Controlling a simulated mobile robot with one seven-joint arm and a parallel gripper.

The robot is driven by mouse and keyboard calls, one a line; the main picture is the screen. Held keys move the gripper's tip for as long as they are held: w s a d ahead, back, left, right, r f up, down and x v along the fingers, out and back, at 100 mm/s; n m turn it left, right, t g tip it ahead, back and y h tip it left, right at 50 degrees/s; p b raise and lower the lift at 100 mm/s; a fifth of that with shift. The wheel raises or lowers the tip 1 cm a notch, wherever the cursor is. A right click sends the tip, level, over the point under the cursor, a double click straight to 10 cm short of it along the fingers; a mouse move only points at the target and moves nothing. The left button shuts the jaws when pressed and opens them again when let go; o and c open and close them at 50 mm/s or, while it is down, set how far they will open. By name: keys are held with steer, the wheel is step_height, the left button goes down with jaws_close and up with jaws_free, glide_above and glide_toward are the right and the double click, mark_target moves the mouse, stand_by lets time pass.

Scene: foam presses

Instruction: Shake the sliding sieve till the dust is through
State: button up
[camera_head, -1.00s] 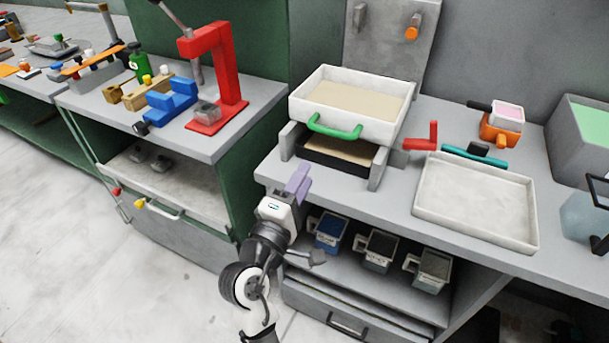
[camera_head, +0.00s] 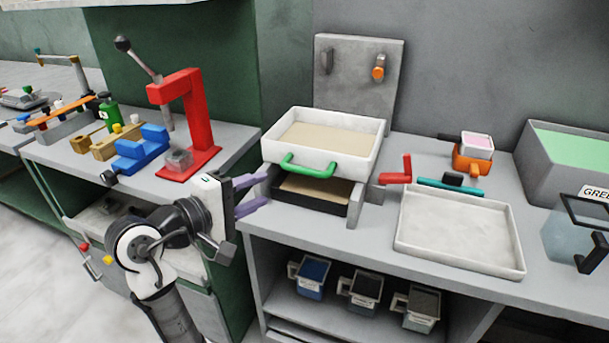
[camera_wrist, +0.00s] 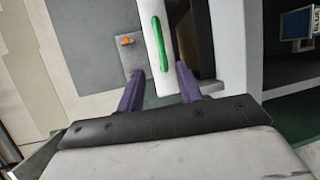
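The sliding sieve is a white box (camera_head: 355,152) with tan dust (camera_head: 325,134) in it and a green bar handle (camera_head: 308,166) on its front. It sits on grey side rails above a dark tray (camera_head: 310,193) that also holds tan material. My gripper (camera_head: 256,194), with purple fingers, is left of the sieve's front, apart from the handle. In the wrist view the fingers (camera_wrist: 158,82) are spread and empty, with the green handle (camera_wrist: 160,43) beyond them and between their lines. The sieve's mesh is hidden under the dust.
A red press (camera_head: 190,120) stands left. A red stop-like piece (camera_head: 396,172), an empty white tray (camera_head: 462,235) and an orange container (camera_head: 472,157) lie right of the sieve. A grey bin (camera_head: 555,175) stands far right. Several labelled scoops (camera_head: 365,290) sit on the shelf below.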

mark_target(302, 172)
steer(key=p+x, duration=0.1)
steer(key=x, duration=1.2)
steer(key=shift+w+d+f+p, duration=0.1)
steer(key=shift+w+p, duration=0.1)
steer(key=shift+p, duration=0.1)
steer(key=shift+c, duration=0.5)
jaws_close()
